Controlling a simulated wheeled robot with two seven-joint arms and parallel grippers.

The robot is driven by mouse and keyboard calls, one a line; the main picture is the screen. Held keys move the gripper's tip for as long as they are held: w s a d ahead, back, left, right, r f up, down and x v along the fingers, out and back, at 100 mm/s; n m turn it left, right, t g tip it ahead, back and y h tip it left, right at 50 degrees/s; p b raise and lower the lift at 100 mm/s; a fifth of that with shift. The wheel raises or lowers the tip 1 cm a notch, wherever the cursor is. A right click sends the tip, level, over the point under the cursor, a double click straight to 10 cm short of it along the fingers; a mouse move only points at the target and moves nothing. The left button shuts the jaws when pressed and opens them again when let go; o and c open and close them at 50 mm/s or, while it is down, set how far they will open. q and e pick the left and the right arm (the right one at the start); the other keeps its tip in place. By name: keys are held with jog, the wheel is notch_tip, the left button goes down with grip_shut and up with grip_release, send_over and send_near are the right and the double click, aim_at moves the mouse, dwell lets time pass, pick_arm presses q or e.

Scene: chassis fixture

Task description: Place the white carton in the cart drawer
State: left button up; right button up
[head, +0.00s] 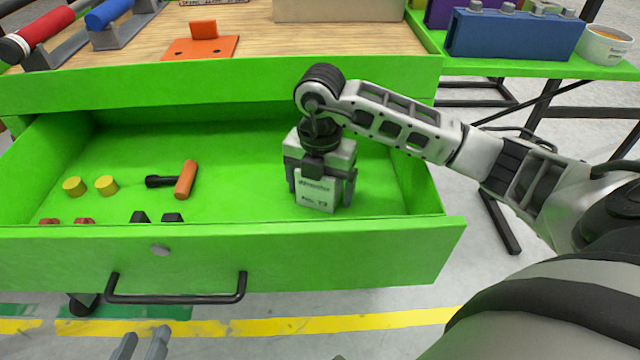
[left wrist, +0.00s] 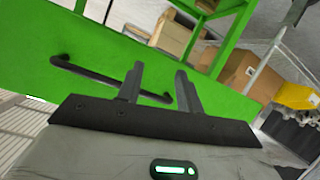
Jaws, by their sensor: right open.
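The white carton (head: 315,195) stands upright in the right part of the open green cart drawer (head: 240,170), with printed lettering on its near face. My right gripper (head: 322,185) reaches down into the drawer from above, its fingers on either side of the carton. The fingers are open; whether they touch the carton is hard to tell. My left gripper (head: 140,345) is low in front of the drawer, away from the carton. In the left wrist view its two fingers (left wrist: 160,85) are apart and empty, in front of the drawer's black handle (left wrist: 110,80).
The drawer also holds two yellow cylinders (head: 90,186), an orange-handled tool (head: 185,179) and small parts along its front wall. An orange bracket (head: 202,45) lies on the wooden top above. A blue block (head: 515,35) and a white tub (head: 604,45) stand on the right shelf.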

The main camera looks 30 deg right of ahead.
jog(key=shift+r, duration=0.15)
jog(key=shift+r, duration=0.3)
notch_tip(320, 180, up, 11)
jog(key=p, duration=0.3)
jog(key=shift+f+p, duration=0.15)
jog(key=shift+p, duration=0.2)
jog(key=shift+r, duration=0.4)
pick_arm(q)
jog(key=f+g, duration=0.1)
jog(key=a+f+y, duration=0.1)
jog(key=shift+f+g, duration=0.35)
jog(key=shift+g, duration=0.05)
jog(key=shift+w+r, duration=0.1)
jog(key=shift+r, duration=0.05)
